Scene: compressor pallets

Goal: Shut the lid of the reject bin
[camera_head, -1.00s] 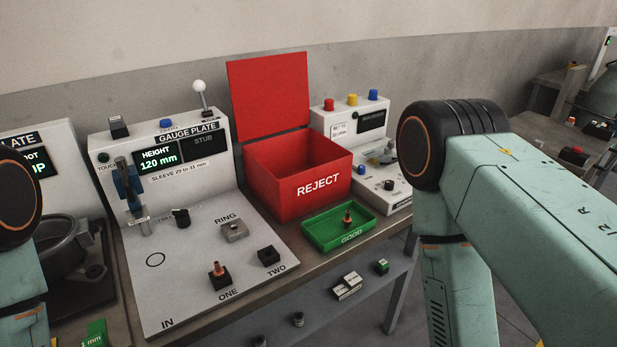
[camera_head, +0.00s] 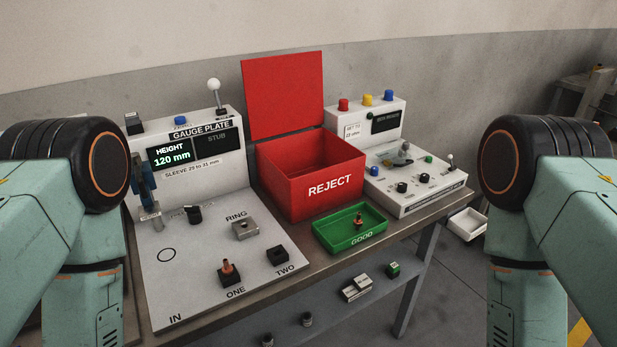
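The red reject bin (camera_head: 330,188) stands on the bench with "REJECT" on its front. Its red lid (camera_head: 283,95) is open, standing upright and leaning slightly back behind the bin. The inside I can see looks empty, though its floor is partly hidden by the front wall. My two arms show at the left and right edges of the view. Both grippers are outside the view, and neither arm touches the bin or the lid.
The gauge plate (camera_head: 206,272) is left of the bin, with a white-knobbed lever (camera_head: 214,86) near the lid. A green GOOD tray (camera_head: 333,238) holding a small part sits in front. A white control box (camera_head: 415,190) stands right. Air above the bin is clear.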

